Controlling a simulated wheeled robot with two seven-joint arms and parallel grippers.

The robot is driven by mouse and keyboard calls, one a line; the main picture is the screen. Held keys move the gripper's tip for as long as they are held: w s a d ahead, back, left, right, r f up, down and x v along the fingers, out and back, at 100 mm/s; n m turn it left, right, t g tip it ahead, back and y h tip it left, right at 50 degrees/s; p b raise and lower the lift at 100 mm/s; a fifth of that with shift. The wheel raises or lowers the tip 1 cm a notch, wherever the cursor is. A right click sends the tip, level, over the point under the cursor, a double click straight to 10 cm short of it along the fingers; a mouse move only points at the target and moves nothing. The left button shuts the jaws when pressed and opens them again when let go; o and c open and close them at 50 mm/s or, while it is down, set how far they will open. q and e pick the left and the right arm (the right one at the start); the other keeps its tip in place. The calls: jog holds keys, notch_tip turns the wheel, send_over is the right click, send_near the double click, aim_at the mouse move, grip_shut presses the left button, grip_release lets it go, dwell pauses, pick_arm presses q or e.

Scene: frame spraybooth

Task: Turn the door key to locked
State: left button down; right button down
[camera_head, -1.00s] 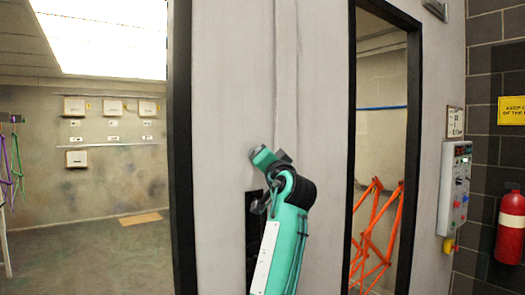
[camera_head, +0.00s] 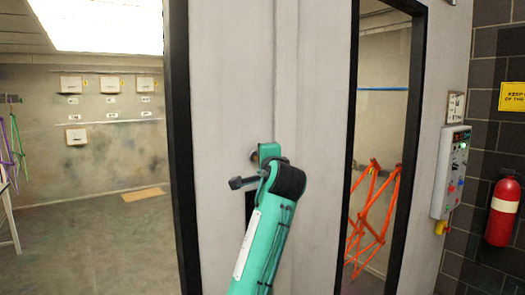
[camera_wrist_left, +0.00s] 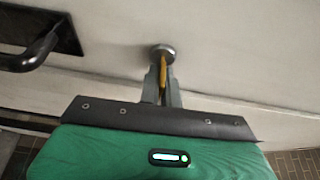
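In the left wrist view, a yellow key (camera_wrist_left: 163,72) stands in a round silver lock cylinder (camera_wrist_left: 162,50) on the pale door surface. My left gripper (camera_wrist_left: 163,86) has its two grey fingers close together on either side of the key, shut on it. A dark lever handle (camera_wrist_left: 45,45) lies to the left of the lock, apart from the fingers. In the head view, my teal left wrist (camera_head: 268,152) is against the door, and the handle (camera_head: 243,182) shows just left of it. The wrist hides the key there. My right gripper is not in view.
A dark-framed opening at the left leads to the booth. A dark-framed window (camera_head: 385,100) at the right shows an orange bike frame (camera_head: 373,220). A control box (camera_head: 452,172) and a red fire extinguisher (camera_head: 503,212) hang on the right.

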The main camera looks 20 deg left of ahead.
pick_arm(q)
jog(key=shift+r+m, duration=0.1)
jog(key=shift+m, duration=0.3)
jog(key=c, duration=1.6)
grip_release()
jog(key=shift+d, duration=0.1)
jog(key=b+v, duration=0.5)
jog(key=v, duration=0.8)
jog(key=shift+s+d, duration=0.2)
jog(key=shift+s, duration=0.15)
jog(key=shift+w, duration=0.1)
